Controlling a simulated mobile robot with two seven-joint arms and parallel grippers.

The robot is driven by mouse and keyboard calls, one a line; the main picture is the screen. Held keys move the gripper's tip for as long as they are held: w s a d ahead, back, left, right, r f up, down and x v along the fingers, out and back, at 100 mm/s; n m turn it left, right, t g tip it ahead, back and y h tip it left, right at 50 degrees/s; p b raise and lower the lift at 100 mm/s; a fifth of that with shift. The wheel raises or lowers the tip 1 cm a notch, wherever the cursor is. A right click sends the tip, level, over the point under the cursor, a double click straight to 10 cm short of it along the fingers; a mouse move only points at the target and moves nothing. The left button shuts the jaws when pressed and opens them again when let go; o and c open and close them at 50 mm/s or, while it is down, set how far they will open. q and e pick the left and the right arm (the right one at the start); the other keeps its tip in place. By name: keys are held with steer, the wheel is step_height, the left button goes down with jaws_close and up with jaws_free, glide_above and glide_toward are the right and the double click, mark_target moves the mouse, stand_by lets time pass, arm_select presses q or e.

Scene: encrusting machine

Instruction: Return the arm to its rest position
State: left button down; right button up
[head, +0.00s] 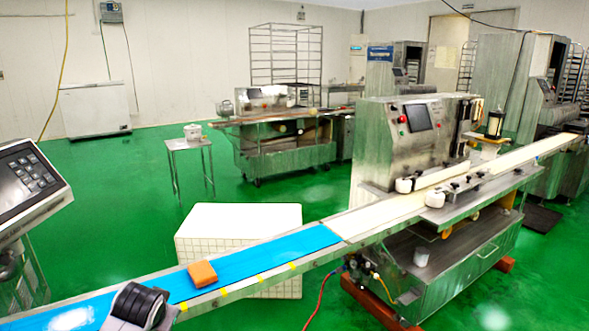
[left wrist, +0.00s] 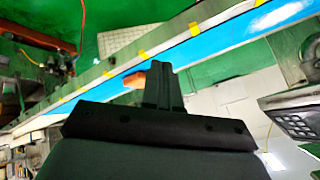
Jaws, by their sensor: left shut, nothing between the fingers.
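My left arm shows at the bottom left of the head view as a dark rounded part over the blue belt. My left gripper (left wrist: 163,85) is in the left wrist view, its dark fingers shut together with nothing between them. An orange block (head: 202,274) lies on the blue conveyor belt (head: 285,250) in the head view. It also shows in the left wrist view (left wrist: 135,80), partly hidden beside the fingers. I cannot tell from these views how far the gripper is from the block. My right gripper is in neither view.
The encrusting machine (head: 395,145) stands at the right, with a belt running along its front. A white tiled box (head: 240,220) stands behind the blue belt. A keypad panel (head: 30,182) rises at the left edge. Green floor (head: 120,200) is open at the left back.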

arm_select(q)
steer(key=s+d+f+m+t+h, duration=0.1)
steer(key=s+d+f+t+h, duration=0.3)
steer(key=s+f, duration=0.85)
steer(key=s+d+f, duration=0.1)
steer(key=s+d, duration=0.1)
steer(key=s, duration=0.5)
steer(key=s+d+f+h, duration=0.1)
steer(key=s+d, duration=0.1)
steer(key=s, duration=0.6)
steer(key=shift+s+d+f+n+g, duration=0.2)
steer(key=shift+s+f+n+g, duration=0.1)
steer(key=shift+f+n, duration=0.1)
steer(key=shift+a, duration=0.1)
